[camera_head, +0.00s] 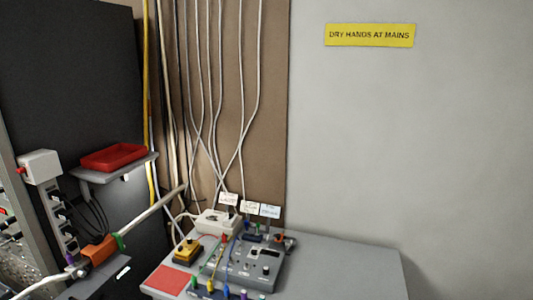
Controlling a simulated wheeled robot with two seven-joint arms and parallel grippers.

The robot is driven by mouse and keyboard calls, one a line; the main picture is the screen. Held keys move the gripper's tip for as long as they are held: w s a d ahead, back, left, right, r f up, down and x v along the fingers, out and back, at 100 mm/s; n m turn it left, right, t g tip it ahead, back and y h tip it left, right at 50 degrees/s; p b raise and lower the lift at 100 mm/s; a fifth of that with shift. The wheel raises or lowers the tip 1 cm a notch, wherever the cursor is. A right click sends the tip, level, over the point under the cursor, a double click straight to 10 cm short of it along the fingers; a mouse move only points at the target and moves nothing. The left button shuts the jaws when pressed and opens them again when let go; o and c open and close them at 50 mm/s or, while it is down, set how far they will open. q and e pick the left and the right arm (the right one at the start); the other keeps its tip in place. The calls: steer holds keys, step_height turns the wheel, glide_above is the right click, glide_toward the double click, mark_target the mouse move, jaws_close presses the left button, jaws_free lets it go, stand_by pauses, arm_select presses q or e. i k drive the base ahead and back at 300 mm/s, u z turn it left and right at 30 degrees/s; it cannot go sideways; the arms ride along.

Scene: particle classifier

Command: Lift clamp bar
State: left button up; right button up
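An orange block (99,250), which may be the clamp bar, sits low at the left on a dark grey ledge. A green band (118,241) is at its right end and a small purple piece lies by its left end. I cannot tell whether the block is lifted or lying flat. Neither of my grippers shows in the head view.
A power strip (60,215) with black plugs stands left of the block. A red tray (112,158) rests on a shelf above. At the right, a grey table (350,268) carries a control box (245,264), a yellow device (187,252) and a red mat (170,281); its right part is clear.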

mark_target(279, 235)
steer(key=z, duration=1.4)
steer(key=i, duration=0.65)
steer(key=u, duration=1.75)
